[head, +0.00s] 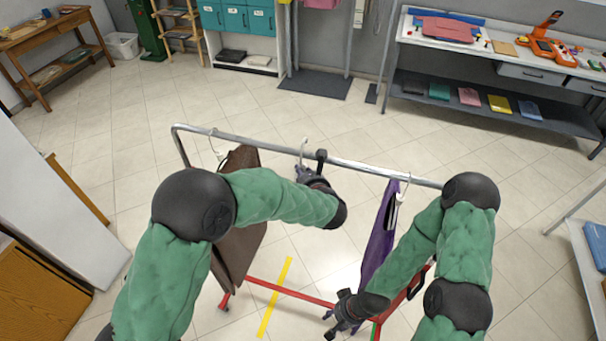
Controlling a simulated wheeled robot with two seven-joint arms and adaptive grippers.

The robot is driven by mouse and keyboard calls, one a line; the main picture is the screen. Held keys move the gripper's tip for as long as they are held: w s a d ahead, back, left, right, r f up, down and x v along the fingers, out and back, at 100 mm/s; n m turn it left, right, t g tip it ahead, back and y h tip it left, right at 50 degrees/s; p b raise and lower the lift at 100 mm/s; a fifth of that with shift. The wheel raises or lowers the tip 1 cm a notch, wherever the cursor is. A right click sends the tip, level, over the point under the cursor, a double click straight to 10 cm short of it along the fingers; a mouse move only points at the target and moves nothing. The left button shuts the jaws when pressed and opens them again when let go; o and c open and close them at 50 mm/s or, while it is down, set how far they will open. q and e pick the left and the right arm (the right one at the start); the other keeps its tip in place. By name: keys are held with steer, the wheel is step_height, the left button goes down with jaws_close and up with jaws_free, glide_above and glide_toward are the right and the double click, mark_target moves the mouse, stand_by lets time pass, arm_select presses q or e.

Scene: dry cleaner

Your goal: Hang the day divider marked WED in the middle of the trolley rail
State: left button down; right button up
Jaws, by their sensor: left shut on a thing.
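The trolley rail (260,146) is a grey metal bar running across the middle of the head view. A pale hook (303,152) stands at the rail near its middle, just above my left gripper (303,173). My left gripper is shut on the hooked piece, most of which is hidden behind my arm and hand. No WED marking can be read, and I cannot tell whether the hook bears on the rail. My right gripper (329,324) is low, near the trolley's red base bar (290,292), with its fingers apart and nothing seen between them.
A brown garment (240,240) hangs at the rail's left and a purple garment (379,235) at its right. A yellow strip (275,298) lies on the floor. The tiled floor beyond the rail is clear.

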arm_select(q)
steer(key=shift+f, duration=0.1)
steer(key=shift+f+b, duration=1.5)
steer(key=shift+b, duration=0.35)
steer(key=shift+f+b, duration=0.15)
steer(key=shift+b, duration=0.25)
stand_by(0.4)
steer(key=c, duration=1)
jaws_free()
steer(key=shift+o, duration=0.2)
steer(key=v, duration=1.2)
